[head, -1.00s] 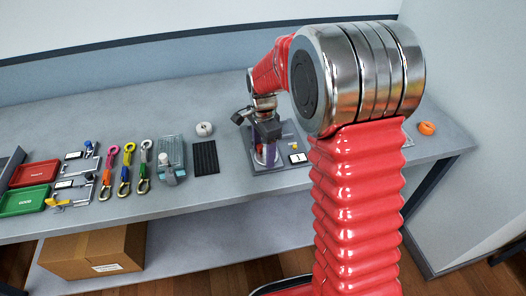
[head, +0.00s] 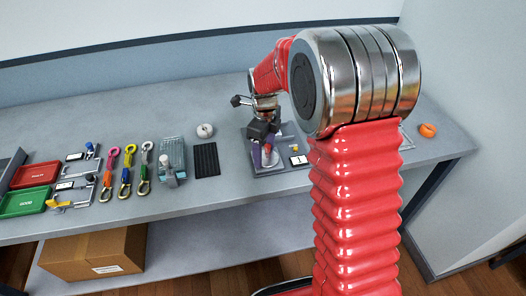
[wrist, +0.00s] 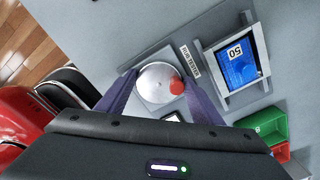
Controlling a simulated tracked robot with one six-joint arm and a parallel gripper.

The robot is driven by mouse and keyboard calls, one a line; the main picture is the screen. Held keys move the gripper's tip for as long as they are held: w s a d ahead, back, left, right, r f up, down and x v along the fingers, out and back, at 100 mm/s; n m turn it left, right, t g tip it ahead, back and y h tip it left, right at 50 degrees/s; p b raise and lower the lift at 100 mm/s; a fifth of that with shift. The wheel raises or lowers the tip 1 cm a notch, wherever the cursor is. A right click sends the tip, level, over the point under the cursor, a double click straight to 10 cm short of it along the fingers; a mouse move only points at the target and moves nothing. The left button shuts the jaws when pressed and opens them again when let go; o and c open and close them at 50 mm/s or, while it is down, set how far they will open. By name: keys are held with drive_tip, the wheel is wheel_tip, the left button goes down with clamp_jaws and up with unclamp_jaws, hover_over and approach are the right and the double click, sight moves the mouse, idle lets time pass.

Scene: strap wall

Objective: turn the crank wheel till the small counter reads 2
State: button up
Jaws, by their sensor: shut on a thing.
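The crank wheel (wrist: 155,84) is a silver disc with a red knob (wrist: 177,87) near its edge. It sits on a grey plate (wrist: 150,104). My gripper (wrist: 158,75) is shut on the wheel, with one purple finger on each side of it and the knob close to the right finger. In the head view my gripper (head: 264,148) reaches down over the wheel and hides most of it. The small counter (head: 299,160) is a white window with a dark frame beside the wheel; I cannot read its number. My gripper's body partly covers it in the wrist view (wrist: 173,117).
Left on the bench (head: 100,225) are red (head: 35,174) and green (head: 25,202) trays, several coloured hooks and a black ribbed pad (head: 206,160).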

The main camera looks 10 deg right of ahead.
sight(266, 155)
drive_tip(key=m, duration=0.3)
drive_tip(key=shift+w+d+m, duration=0.1)
drive_tip(key=shift+m, duration=0.3)
drive_tip(key=shift+d+m, duration=0.2)
drive_tip(key=shift+m, duration=1.7)
drive_tip(key=o, duration=1)
wheel_tip(266, 155, up, 14)
drive_tip(key=shift+w+f, duration=0.1)
drive_tip(key=shift+f, duration=0.05)
